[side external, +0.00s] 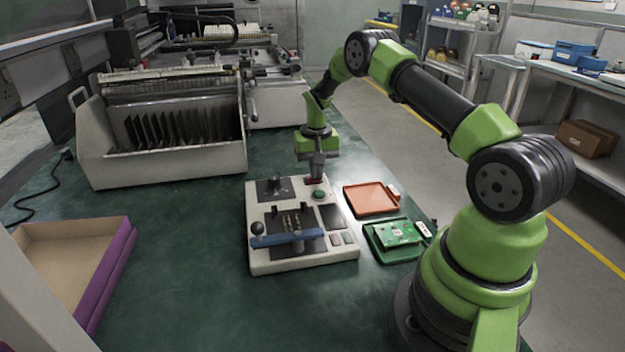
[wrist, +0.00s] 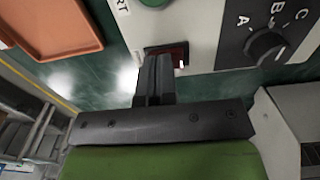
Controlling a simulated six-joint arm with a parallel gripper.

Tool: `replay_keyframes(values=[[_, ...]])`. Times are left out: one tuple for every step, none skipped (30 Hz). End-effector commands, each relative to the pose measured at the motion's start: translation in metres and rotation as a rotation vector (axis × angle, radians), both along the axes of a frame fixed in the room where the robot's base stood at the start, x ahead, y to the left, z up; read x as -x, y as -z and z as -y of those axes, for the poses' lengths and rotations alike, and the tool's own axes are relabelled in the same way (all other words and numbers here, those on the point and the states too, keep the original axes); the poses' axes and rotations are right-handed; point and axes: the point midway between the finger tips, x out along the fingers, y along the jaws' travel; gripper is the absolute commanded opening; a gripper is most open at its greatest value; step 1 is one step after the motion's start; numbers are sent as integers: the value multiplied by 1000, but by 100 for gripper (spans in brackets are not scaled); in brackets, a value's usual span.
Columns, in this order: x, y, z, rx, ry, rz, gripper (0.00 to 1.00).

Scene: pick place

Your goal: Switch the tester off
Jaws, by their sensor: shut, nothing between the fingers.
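The tester (side external: 262,215) is a pale box on the green table, with a black lever area, a blue bar and a green button (side external: 319,195). A red rocker switch (wrist: 182,55) in a dark frame sits at the tester's edge in the wrist view. My gripper (side external: 318,176) is shut and empty, pointing down at the tester's far edge. In the wrist view its fingertips (wrist: 157,58) are over the switch and hide part of it; I cannot tell whether they touch it. A black rotary knob (wrist: 266,46) marked A, B, C is to its right.
An orange tray (side external: 368,211) and a green tray (side external: 375,250) with a circuit board (side external: 397,233) lie right of the tester. A purple-sided box (side external: 119,253) is at the left front. A large slotted machine (side external: 170,163) stands behind.

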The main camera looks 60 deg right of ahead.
Motion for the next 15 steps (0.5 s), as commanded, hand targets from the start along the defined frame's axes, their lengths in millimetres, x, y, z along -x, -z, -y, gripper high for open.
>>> replay_keyframes(values=[[0,0,0,0,0,0,0],[0,0,0,0,0,0,0],[0,-1,0,1,0,1,0],[0,-3,0,0,0,1,0],[0,-5,0,1,0,2,0],[-1,-8,0,1,1,2,0],[-1,-10,0,1,1,2,0],[-1,-13,0,1,1,2,0],[-1,-16,0,1,1,3,0],[-1,-19,0,1,1,3,0],[-1,-22,0,1,1,3,0],[0,-25,0,1,1,2,0],[-1,-27,0,1,0,2,0],[-1,-30,0,1,0,3,0],[-1,-34,0,1,-1,3,0]])
